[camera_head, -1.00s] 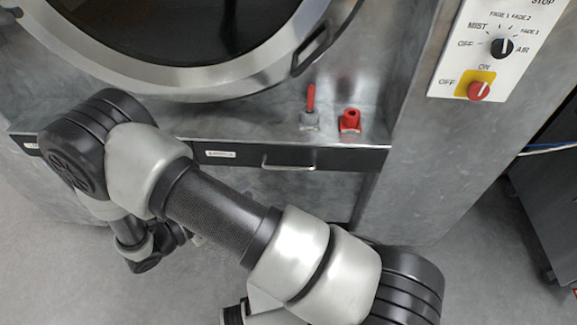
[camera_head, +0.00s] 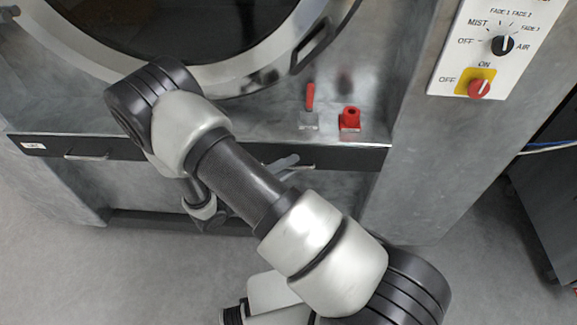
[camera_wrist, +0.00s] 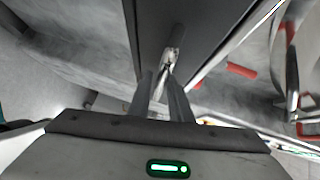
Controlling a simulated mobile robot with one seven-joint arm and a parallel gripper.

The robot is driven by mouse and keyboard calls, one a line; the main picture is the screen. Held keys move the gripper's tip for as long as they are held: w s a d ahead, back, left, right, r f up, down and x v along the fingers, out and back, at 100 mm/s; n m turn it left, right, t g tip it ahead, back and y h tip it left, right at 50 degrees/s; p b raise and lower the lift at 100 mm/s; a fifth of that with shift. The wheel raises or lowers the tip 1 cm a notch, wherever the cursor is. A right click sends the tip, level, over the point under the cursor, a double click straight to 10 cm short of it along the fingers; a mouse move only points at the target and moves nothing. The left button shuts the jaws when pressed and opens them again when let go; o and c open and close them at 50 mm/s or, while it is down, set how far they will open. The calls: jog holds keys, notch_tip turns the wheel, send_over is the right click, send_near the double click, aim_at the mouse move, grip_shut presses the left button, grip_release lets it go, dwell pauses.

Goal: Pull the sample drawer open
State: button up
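The sample drawer is a black front (camera_head: 340,157) set under the ledge of the metal washer; my arm covers part of it in the head view.
A second drawer handle (camera_head: 86,156) is at the left of the same black strip. The round door (camera_head: 250,75) is above, the control panel (camera_head: 490,50) at right. Grey floor (camera_head: 130,265) in front is clear.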

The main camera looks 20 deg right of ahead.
grip_shut()
jog(key=s+a+p, duration=0.2)
jog(key=s+a, duration=0.2)
jog(key=s, duration=0.8)
jog(key=shift+s, duration=0.35)
grip_release()
jog(key=shift+a, duration=0.1)
